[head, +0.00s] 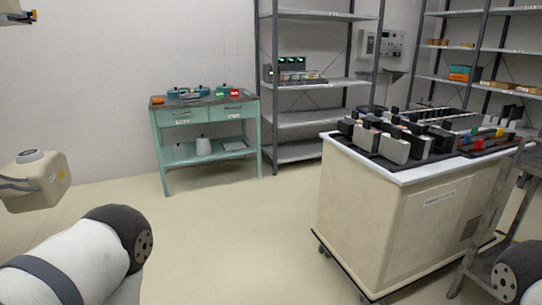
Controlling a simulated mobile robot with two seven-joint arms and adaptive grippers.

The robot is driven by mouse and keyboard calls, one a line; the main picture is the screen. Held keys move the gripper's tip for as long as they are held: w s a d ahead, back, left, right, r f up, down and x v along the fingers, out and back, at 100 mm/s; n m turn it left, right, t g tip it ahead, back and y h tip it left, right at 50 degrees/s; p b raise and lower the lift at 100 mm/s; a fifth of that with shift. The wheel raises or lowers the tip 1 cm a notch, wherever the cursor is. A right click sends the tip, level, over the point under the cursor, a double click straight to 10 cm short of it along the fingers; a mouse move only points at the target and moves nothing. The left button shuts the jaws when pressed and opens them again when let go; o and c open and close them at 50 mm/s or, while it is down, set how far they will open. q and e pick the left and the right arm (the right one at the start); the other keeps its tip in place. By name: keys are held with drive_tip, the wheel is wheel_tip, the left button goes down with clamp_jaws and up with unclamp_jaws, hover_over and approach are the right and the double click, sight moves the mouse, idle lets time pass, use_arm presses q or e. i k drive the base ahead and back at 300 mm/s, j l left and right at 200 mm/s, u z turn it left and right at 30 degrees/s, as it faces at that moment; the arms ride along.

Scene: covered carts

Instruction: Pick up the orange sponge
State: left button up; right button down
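A small orange block (158,100) lies at the left front corner of the teal table's top (205,101), against the back-left wall. It is small in the head view, and I cannot tell for certain that it is the sponge. My white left arm shows at the lower left, and part of my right arm shows at the lower right corner. Neither gripper can be seen, and both arms are far from the table.
A cream cart (375,215) with a white top and several dark-and-grey items stands at right. A grey metal cart (490,225) is beside it. Shelving (300,120) stands behind, with orange boxes (459,73) on the right rack. Floor (240,235) between me and the teal table is clear.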

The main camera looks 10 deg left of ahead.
sight(158, 100)
drive_tip(key=i+j+u, duration=0.35)
drive_tip(key=i, duration=0.35)
drive_tip(key=i+u, duration=0.35)
drive_tip(key=i, duration=0.35)
drive_tip(key=i+l+u, duration=0.1)
drive_tip(key=i+u, duration=0.2)
drive_tip(key=i, duration=0.45)
